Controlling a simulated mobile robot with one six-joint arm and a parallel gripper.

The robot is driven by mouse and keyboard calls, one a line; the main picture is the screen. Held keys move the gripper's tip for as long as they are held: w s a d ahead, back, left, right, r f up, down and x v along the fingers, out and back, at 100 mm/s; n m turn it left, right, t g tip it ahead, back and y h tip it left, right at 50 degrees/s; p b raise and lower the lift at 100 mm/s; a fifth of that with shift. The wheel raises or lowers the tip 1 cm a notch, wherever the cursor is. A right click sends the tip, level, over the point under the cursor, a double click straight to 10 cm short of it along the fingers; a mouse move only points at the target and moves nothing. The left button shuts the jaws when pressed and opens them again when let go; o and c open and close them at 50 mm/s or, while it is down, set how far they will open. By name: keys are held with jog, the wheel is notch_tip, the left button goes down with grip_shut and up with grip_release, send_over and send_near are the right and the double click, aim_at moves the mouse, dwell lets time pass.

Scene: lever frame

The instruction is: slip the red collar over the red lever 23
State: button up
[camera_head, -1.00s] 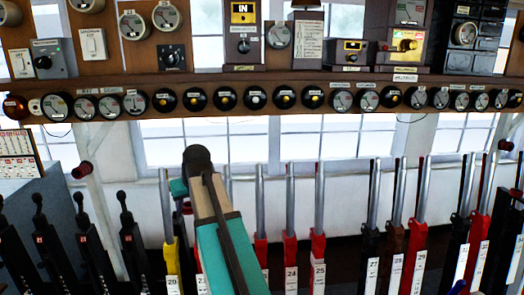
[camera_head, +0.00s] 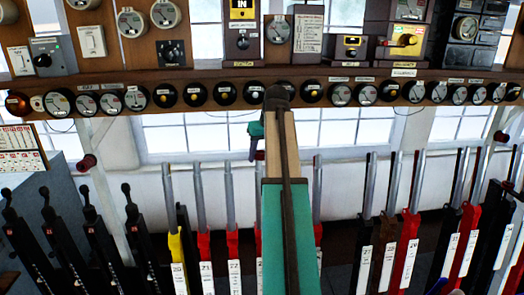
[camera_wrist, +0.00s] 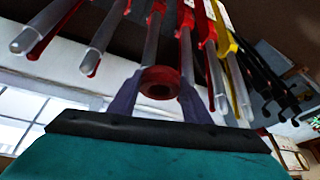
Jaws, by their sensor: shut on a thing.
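My gripper (camera_wrist: 160,95) is shut on the red collar (camera_wrist: 160,82), a short ring with a dark hole, held between the two fingertips in the wrist view. Counting from yellow lever 20, red lever 23 (camera_head: 258,238) stands below my gripper, partly covered by my arm. In the wrist view a steel lever shaft (camera_wrist: 151,45) runs up behind the collar; its number does not show. Whether it touches the collar, I cannot tell.
Yellow lever 20 (camera_head: 177,250) and other red levers, such as lever 25 (camera_head: 318,190), stand close on both sides. Black levers (camera_head: 133,235) stand at left. An instrument shelf (camera_head: 210,77) runs above, behind the arm.

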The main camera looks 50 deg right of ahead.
jog(key=shift+w+d, duration=0.15)
jog(key=shift+d, duration=0.05)
dwell(0.4)
jog(key=b, duration=0.1)
send_over(259, 163)
jog(key=w+d, duration=0.2)
jog(key=shift+s+a+f, duration=0.1)
jog(key=shift+a+f, duration=0.05)
jog(key=shift+f, duration=0.5)
jog(key=shift+s+a+f, duration=0.1)
jog(key=shift+f, duration=0.55)
jog(key=shift+s+a+f+b, duration=0.15)
jog(key=shift+f+b, duration=0.2)
jog(key=shift+f, duration=0.65)
jog(key=shift+s+a+f+b, duration=0.1)
jog(key=shift+f+b, duration=0.2)
jog(key=shift+f, duration=0.7)
jog(key=shift+s+a+f+b, duration=0.15)
jog(key=shift+f+b, duration=0.2)
jog(key=shift+f, duration=0.65)
dwell(1.1)
jog(key=o, duration=1.1)
jog(key=shift+c, duration=0.2)
jog(key=shift+o, duration=0.8)
